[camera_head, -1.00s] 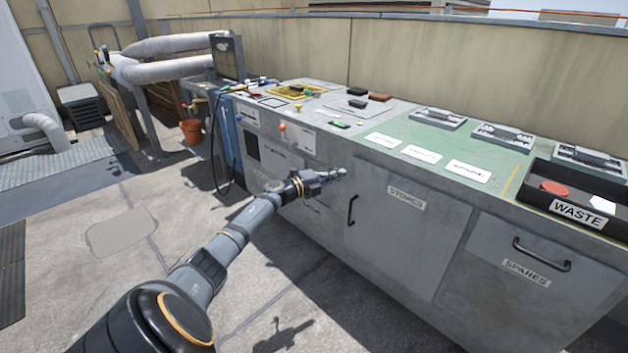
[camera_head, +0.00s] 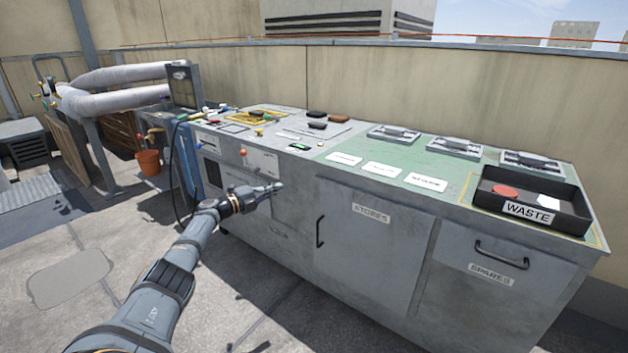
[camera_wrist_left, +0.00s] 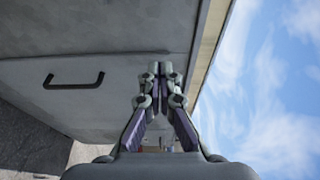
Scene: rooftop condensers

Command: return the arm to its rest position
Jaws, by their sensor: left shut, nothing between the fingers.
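My left arm (camera_head: 165,285) comes in from the lower left in the head view. My left gripper (camera_head: 277,187) is shut and empty in front of the grey bench (camera_head: 420,300), below its top edge and left of the STORES door (camera_head: 365,250). In the left wrist view its fingers (camera_wrist_left: 160,68) meet at the tips with nothing between them. A cabinet door with a dark handle (camera_wrist_left: 74,81) shows to the left there, and sky to the right. My right gripper is not in view.
On the bench stand a black WASTE tray (camera_head: 575,218) with a red disc (camera_head: 505,192), and several grey fixtures (camera_head: 455,147). An orange bucket (camera_head: 148,162) and pipes (camera_head: 120,77) are at the left. The paved floor (camera_head: 70,320) in front is mostly clear.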

